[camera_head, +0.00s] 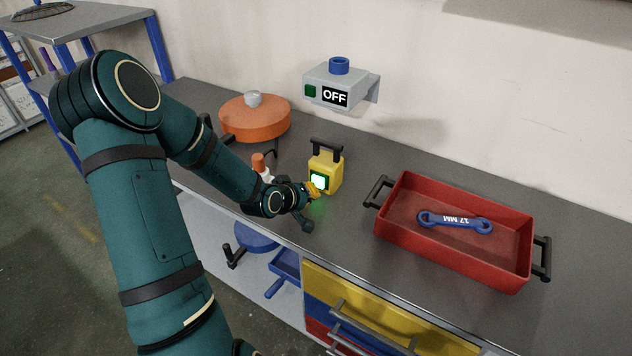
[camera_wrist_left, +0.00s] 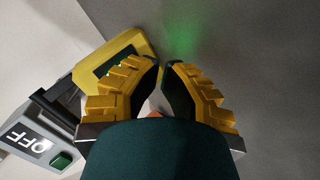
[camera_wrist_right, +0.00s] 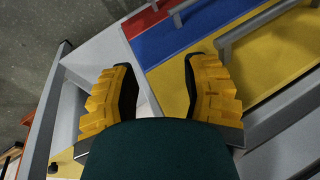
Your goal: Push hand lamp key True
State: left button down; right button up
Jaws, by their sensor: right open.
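The hand lamp (camera_head: 331,166) is a yellow box with a dark handle, standing upright on the grey worktop. Its front panel is lit green and throws a green glow on the worktop. My left gripper (camera_head: 316,188) is right at the lamp's front. In the left wrist view the lamp (camera_wrist_left: 122,50) is beside the left gripper (camera_wrist_left: 162,66), partly behind one finger. The fingertips are nearly together with nothing seen between them; I cannot tell whether they touch the lamp. The lamp's key is not clearly seen. My right gripper (camera_wrist_right: 159,62) is open and empty near the drawers.
A red tray (camera_head: 387,235) holding a blue 17 MM wrench (camera_head: 436,219) is to the right. An orange round pot (camera_head: 240,122) is at the back left. A grey wall box (camera_head: 328,85) reads OFF. Drawers (camera_head: 345,305) are below the worktop's front edge.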

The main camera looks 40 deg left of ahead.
aim_at(296, 221)
pick_arm(q)
jog(key=shift+s, duration=0.1)
jog(key=shift+s+d+p, duration=0.15)
jog(key=shift+s+p, duration=0.15)
jog(key=shift+s, duration=0.7)
jog(key=shift+s+d+p, duration=0.2)
jog(key=shift+s+p, duration=0.15)
jog(key=shift+s, duration=0.6)
jog(key=shift+s+d+p, duration=0.15)
jog(key=shift+s+p, duration=0.15)
jog(key=shift+s, duration=0.7)
